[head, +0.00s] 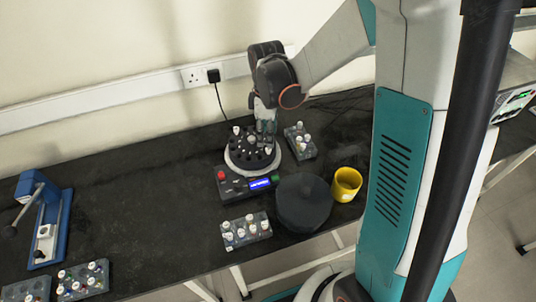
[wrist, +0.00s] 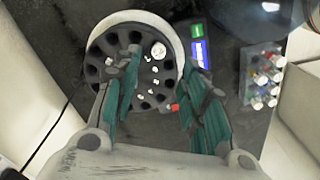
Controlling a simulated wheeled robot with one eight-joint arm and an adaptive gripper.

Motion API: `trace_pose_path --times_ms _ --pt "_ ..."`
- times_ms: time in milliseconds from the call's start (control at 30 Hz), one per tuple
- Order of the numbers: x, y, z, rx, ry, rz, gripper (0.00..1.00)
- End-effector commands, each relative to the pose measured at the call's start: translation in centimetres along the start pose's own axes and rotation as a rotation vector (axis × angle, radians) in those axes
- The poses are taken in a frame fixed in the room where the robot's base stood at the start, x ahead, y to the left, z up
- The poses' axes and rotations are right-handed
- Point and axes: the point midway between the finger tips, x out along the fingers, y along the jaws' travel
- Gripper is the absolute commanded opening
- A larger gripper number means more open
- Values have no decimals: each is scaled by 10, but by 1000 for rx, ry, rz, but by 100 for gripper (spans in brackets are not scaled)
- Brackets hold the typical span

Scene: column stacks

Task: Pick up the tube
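A round black rotor with a pale rim (head: 231,163) holds several small tubes with white caps. It fills the top middle of the wrist view, where its pale rim (wrist: 165,22) shows. One larger white cap (wrist: 158,50) stands in the rotor between my fingertips, with smaller white pieces below it. My gripper (head: 267,126) is over the back right part of the rotor. In the wrist view my gripper (wrist: 162,62) has its two teal-padded fingers wide apart, with nothing held. I cannot tell which tube is meant, or how far the fingertips are above the rotor.
The rotor's control box (head: 232,187) has a red button and blue display. Tube racks stand at right (head: 300,140), front (head: 246,230) and lower left (head: 84,278). A dark round lid (head: 303,205), yellow cup (head: 346,184) and blue stand (head: 45,225) are also on the black table.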

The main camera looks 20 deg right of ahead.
Motion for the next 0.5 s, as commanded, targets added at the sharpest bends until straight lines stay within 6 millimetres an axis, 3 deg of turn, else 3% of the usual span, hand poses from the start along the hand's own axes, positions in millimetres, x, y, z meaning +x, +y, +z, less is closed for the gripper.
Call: trace_pose_path --times_ms 100,367,500 --pt "14 0 0 1 0 0 40" --pt "28 1 1 1 0 0 40" --pt "48 4 4 2 0 0 40"
